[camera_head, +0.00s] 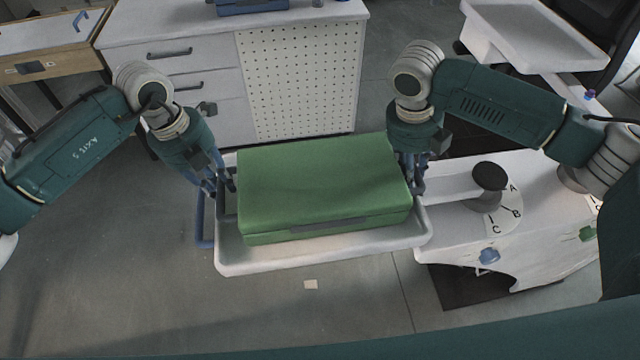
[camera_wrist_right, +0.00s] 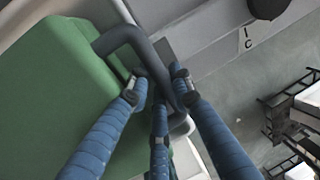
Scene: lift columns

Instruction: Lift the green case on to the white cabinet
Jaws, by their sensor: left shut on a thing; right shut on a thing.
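The green case (camera_head: 320,183) lies flat on or just above a white tray (camera_head: 325,259) in the middle of the head view; I cannot tell whether it touches the tray. My left gripper (camera_head: 222,184) is shut on the handle at the case's left end. My right gripper (camera_head: 416,182) is at the right end. In the right wrist view, the blue fingers of the right gripper (camera_wrist_right: 160,98) close around the dark handle (camera_wrist_right: 126,36) of the green case (camera_wrist_right: 58,95). The white cabinet (camera_head: 200,58) stands behind the case, with drawers and a perforated panel.
A blue box (camera_head: 252,7) sits on the cabinet top, at the upper picture edge. A white panel with a black knob (camera_head: 490,177) and letters A, B, C stands right of the tray. A wooden bench (camera_head: 45,65) is at far left. Grey floor lies in front.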

